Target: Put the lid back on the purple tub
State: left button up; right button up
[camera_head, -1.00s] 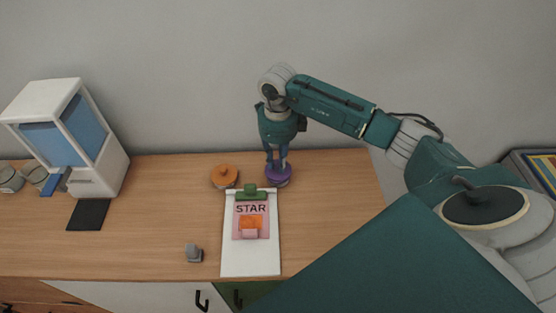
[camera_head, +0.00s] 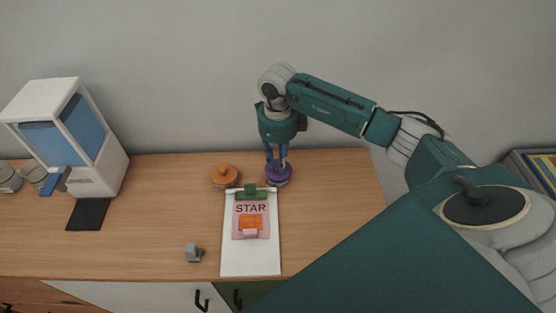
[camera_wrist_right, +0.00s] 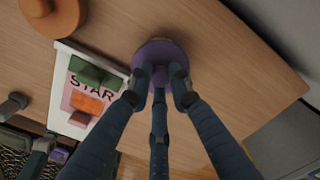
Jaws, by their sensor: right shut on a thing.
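The purple lid (camera_wrist_right: 152,50) is a round disc with a knob, seen from above in the right wrist view. It also shows as part of the small round purple shape (camera_head: 278,176) near the back of the wooden counter in the head view. My right gripper (camera_head: 277,160) points down over it, and its fingers are shut on the lid's knob (camera_wrist_right: 159,76). The purple tub cannot be told apart from the lid here, so I cannot tell whether the lid rests on it. My left gripper is not in view.
An orange lidded tub (camera_head: 225,175) stands close to the left. A white clipboard (camera_head: 250,262) marked STAR lies just in front. A small grey object (camera_head: 193,253) and a white-and-blue machine (camera_head: 75,135) are farther left. The counter (camera_head: 335,205) is clear to the right.

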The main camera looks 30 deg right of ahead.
jog(key=shift+f+b, duration=0.2)
jog(key=shift+b, duration=0.25)
dwell(1.1)
jog(key=o, duration=1.4)
jog(key=shift+r+p, duration=2.2)
jog(key=shift+r, duration=1.35)
grip_shut()
